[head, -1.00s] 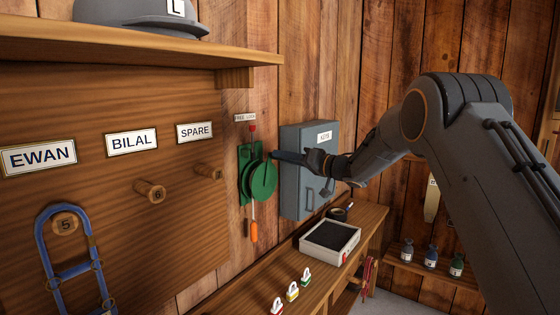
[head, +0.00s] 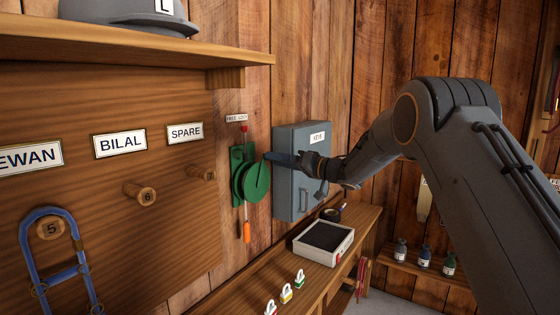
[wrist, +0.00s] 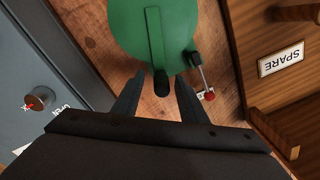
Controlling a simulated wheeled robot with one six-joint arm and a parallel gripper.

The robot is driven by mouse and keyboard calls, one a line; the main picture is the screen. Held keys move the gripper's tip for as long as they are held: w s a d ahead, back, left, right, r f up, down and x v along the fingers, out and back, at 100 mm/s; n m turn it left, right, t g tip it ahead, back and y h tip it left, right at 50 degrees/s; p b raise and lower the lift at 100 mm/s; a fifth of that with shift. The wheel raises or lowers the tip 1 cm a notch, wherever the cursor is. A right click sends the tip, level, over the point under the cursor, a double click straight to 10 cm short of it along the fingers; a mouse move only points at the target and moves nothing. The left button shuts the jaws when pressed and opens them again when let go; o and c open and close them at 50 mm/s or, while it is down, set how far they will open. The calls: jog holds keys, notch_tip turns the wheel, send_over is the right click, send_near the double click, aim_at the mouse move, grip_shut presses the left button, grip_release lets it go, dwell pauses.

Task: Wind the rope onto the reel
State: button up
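The green reel (head: 252,182) is mounted on the plank wall, and it also shows in the wrist view (wrist: 150,25). A crank arm lies across its face, with a dark knob (wrist: 161,83) at its end. My gripper (head: 268,157) is at the reel's upper right; in the wrist view its fingers (wrist: 160,80) are apart, one on each side of the knob, with gaps visible. A thin lever with a red knob (wrist: 209,95) is beside the reel, under a FREE/LOCK label (head: 237,118). An orange piece (head: 247,232) hangs below the reel; the rope itself is hard to make out.
A grey key cabinet (head: 302,170) is close to the right of the reel. A pegboard (head: 100,210) and a shelf (head: 120,48) are at left.

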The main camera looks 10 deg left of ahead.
jog(key=shift+r, duration=0.1)
jog(key=shift+d, duration=0.3)
jog(key=b+v, duration=0.2)
jog(key=v, duration=0.5)
jog(key=shift+s+b, duration=0.2)
jog(key=shift+b, duration=0.1)
jog(key=shift+d, duration=0.1)
